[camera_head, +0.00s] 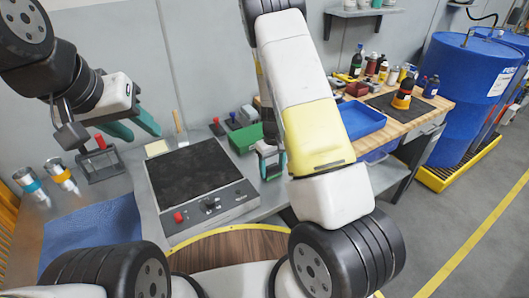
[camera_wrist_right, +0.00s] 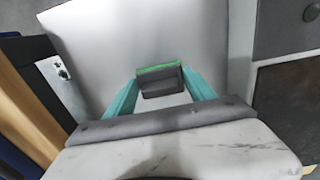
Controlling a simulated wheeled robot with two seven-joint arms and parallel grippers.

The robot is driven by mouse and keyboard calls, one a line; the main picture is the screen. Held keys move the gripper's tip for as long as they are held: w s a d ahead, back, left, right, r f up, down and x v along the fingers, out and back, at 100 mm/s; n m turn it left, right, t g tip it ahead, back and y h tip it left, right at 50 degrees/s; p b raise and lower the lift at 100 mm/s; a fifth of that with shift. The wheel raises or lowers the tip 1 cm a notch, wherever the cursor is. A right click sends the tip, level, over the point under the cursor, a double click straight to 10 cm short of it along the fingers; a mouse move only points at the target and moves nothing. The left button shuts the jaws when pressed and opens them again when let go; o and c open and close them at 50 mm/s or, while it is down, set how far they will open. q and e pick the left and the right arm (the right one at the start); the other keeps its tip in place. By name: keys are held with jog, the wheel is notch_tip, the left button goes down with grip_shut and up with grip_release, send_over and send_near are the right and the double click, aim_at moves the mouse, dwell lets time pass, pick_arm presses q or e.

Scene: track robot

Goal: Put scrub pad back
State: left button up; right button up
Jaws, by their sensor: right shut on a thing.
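The scrub pad (camera_wrist_right: 160,82), a small dark grey block with a green edge, sits between the teal fingers of my right gripper (camera_wrist_right: 160,92) in the right wrist view. My right gripper is shut on it, over a plain light grey surface. In the head view my right gripper (camera_head: 270,165) is low beside the right edge of the dark-topped grey unit, and the pad is not clear there. My left gripper (camera_head: 132,130) is open and empty, above the back left of the grey bench. I cannot tell the pad's storage place from these views.
The dark-topped unit (camera_head: 200,175) fills the bench middle. A green box (camera_head: 245,138), a cream block (camera_head: 157,148) and a brush (camera_head: 180,128) stand near it. A red-handled holder (camera_head: 100,162) and two cans (camera_head: 58,174) are left. A blue bin (camera_head: 360,119) is right.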

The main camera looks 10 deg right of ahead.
jog(key=shift+f, duration=0.2)
jog(key=o, duration=1.3)
notch_tip(320, 180, up, 12)
notch_tip(320, 180, up, 17)
jog(key=m+t+y, duration=0.2)
jog(key=t+y, duration=0.1)
send_over(272, 166)
jog(key=s+a, duration=0.2)
jog(key=s, duration=0.7)
jog(key=shift+s+a+r+m+t+h, duration=0.2)
jog(key=shift+s+r+t, duration=0.35)
jog(key=shift+s+r, duration=1.4)
jog(key=shift+s+d+r+m+t+h, duration=0.2)
jog(key=shift+s+r+t, duration=0.5)
jog(key=shift+s, duration=2.2)
jog(key=shift+s+a+r+m+t, duration=0.1)
jog(key=shift+s+r+m+t, duration=0.25)
jog(key=shift+s+r, duration=1.7)
jog(key=shift+s+f, duration=0.4)
